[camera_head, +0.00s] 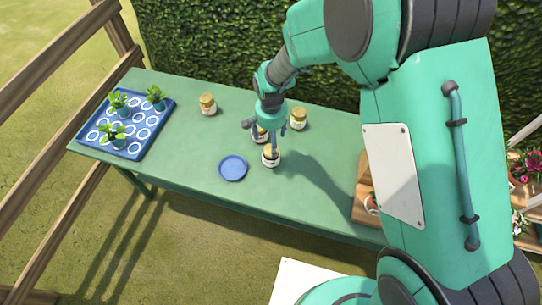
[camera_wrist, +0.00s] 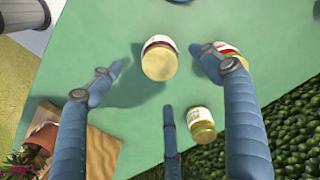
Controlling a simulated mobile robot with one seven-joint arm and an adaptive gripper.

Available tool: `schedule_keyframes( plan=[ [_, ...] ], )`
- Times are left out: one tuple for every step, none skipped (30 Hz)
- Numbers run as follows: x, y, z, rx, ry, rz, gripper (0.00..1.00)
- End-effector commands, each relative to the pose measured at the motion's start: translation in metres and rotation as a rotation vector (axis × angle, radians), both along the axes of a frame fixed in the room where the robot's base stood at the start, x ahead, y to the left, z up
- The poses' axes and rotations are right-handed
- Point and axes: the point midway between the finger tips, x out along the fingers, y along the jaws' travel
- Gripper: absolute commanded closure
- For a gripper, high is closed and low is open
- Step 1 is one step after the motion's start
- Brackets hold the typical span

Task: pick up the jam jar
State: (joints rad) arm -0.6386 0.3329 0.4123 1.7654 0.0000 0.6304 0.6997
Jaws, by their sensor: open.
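Several jars with gold lids stand on the green table (camera_head: 185,135). One jar with a white label and a dark red band (camera_wrist: 158,42) stands upright between my fingers in the wrist view; in the head view it is the front jar (camera_head: 271,158). My gripper (camera_head: 266,132) is open above it, pointing down, with the fingers apart from it. A second jar with some red (camera_wrist: 228,48) is partly hidden behind a finger. A yellow-green jar (camera_wrist: 201,124) stands beyond the middle finger. I cannot read which label says jam.
A blue saucer (camera_head: 233,168) lies just left of the front jar. Another jar (camera_head: 207,104) stands farther left. A blue tray (camera_head: 128,152) with potted plants is at the left end, and a wooden crate (camera_head: 362,206) at the right. A hedge runs behind the table.

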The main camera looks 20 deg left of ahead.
Motion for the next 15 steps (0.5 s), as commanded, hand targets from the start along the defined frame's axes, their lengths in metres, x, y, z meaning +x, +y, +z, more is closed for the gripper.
schedule_keyframes(
  plan=[
    [-0.001, 0.000, -0.009, -0.001, 0.002, 0.000, 0.22],
    [-0.001, -0.001, -0.013, -0.002, 0.002, 0.000, 0.22],
    [-0.001, -0.001, -0.019, -0.002, 0.003, 0.000, 0.22],
    [-0.001, -0.001, -0.023, -0.002, 0.003, 0.000, 0.22],
    [-0.001, -0.001, -0.028, -0.002, 0.002, 0.000, 0.22],
    [-0.001, 0.000, -0.034, -0.001, 0.002, 0.000, 0.22],
    [-0.001, -0.001, -0.039, -0.002, 0.002, 0.000, 0.22],
    [-0.001, -0.001, -0.044, -0.002, 0.003, 0.000, 0.22],
    [-0.001, -0.001, -0.050, -0.002, 0.003, 0.000, 0.22],
    [-0.001, -0.001, -0.054, -0.002, 0.002, 0.000, 0.22],
    [-0.001, -0.001, -0.057, -0.001, 0.002, 0.000, 0.22],
    [0.000, 0.000, -0.062, -0.001, 0.001, 0.000, 0.22],
    [0.000, 0.000, -0.065, -0.001, 0.001, 0.000, 0.22],
    [0.000, -0.001, -0.067, -0.001, 0.002, 0.000, 0.22],
    [-0.001, -0.001, -0.070, -0.002, 0.002, 0.000, 0.22]
  ],
)
